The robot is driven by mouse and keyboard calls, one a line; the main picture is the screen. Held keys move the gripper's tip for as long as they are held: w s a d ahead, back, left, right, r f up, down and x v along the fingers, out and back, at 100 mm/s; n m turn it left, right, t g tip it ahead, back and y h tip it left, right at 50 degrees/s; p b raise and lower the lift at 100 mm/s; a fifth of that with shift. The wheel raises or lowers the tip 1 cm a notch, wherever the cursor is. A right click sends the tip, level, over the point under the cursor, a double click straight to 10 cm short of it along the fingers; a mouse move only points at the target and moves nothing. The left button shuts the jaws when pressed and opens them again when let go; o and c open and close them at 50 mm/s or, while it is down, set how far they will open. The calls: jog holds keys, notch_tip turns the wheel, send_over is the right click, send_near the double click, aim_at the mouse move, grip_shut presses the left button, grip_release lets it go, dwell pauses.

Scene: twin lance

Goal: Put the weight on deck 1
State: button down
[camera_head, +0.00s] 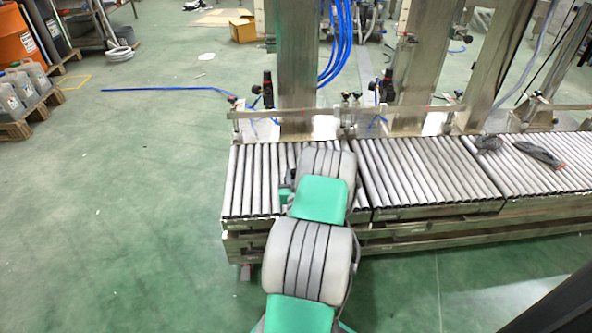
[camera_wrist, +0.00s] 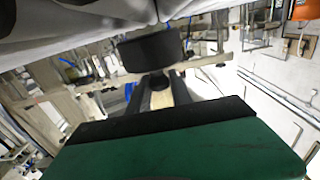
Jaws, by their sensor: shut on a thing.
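In the wrist view, my gripper (camera_wrist: 157,82) has its two dark fingers on a black, round-sided weight (camera_wrist: 150,50), held at the fingertips. In the head view my grey and green arm reaches over the roller conveyor and hides most of the gripper and the weight. The conveyor has a left roller section (camera_head: 250,182) and further roller sections (camera_head: 420,175) to the right. No label shows which is deck 1. I cannot tell how far the weight is above any surface.
Steel posts (camera_head: 297,70) and a rail (camera_head: 400,108) with dark clamps stand behind the conveyor. Grey bundles (camera_head: 540,153) lie on the right rollers. Blue hoses (camera_head: 340,45) hang at the back. Green floor (camera_head: 130,190) is open on the left, with jugs on a pallet beyond.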

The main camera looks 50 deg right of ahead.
jog(key=shift+d+f, duration=0.1)
jog(key=shift+f, duration=0.45)
jog(key=shift+r, duration=0.2)
jog(key=shift+f, duration=0.2)
jog(key=c, duration=1.2)
grip_release()
jog(key=shift+f, duration=0.1)
jog(key=shift+o, duration=0.2)
